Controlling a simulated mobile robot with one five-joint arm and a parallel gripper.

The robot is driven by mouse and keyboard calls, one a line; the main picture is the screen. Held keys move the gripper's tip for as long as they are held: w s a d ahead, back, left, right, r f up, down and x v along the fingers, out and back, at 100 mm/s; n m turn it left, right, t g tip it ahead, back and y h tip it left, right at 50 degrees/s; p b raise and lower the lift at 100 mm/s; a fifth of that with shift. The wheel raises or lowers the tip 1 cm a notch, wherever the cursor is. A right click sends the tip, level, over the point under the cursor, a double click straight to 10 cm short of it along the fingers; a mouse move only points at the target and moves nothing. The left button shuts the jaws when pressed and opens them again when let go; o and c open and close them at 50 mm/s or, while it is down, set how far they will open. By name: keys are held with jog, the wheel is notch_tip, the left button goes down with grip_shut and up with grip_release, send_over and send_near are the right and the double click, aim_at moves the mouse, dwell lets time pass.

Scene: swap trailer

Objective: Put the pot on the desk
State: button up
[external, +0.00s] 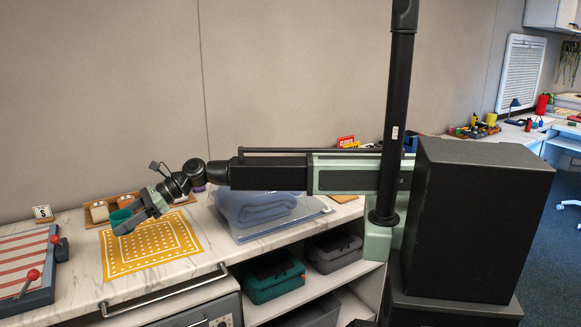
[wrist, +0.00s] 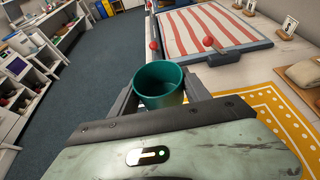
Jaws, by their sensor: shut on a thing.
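A teal pot (external: 121,219) is held in my gripper (external: 132,219) at the left of the external view. In the wrist view the pot (wrist: 160,84) is open at the top and looks empty inside, and the two fingers of my gripper (wrist: 162,98) close on its sides. The pot is over or near the yellow patterned mat (external: 150,247) on the marble-look counter. I cannot tell whether it touches the mat. A desk (external: 490,133) with many small items stands at the far right of the external view.
A striped board with red knobs (external: 28,262) lies left of the mat. A wooden tray (external: 98,212) is behind it. A clear bin with a folded cloth (external: 262,207) stands to the right. Teal and grey boxes fill the shelf below.

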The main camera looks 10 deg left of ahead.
notch_tip(320, 180, down, 9)
jog(key=b, duration=0.9)
jog(key=shift+a+f, duration=0.1)
jog(key=shift+f, duration=0.1)
jog(key=shift+r, duration=0.25)
jog(key=b, duration=0.1)
send_over(83, 270)
jog(key=shift+d+f, duration=0.25)
jog(key=shift+f, duration=0.5)
notch_tip(83, 270, down, 4)
jog(key=b, duration=0.4)
jog(key=shift+a, duration=0.1)
jog(key=shift+r, duration=0.25)
jog(key=shift+f, duration=0.15)
jog(key=o, duration=1.5)
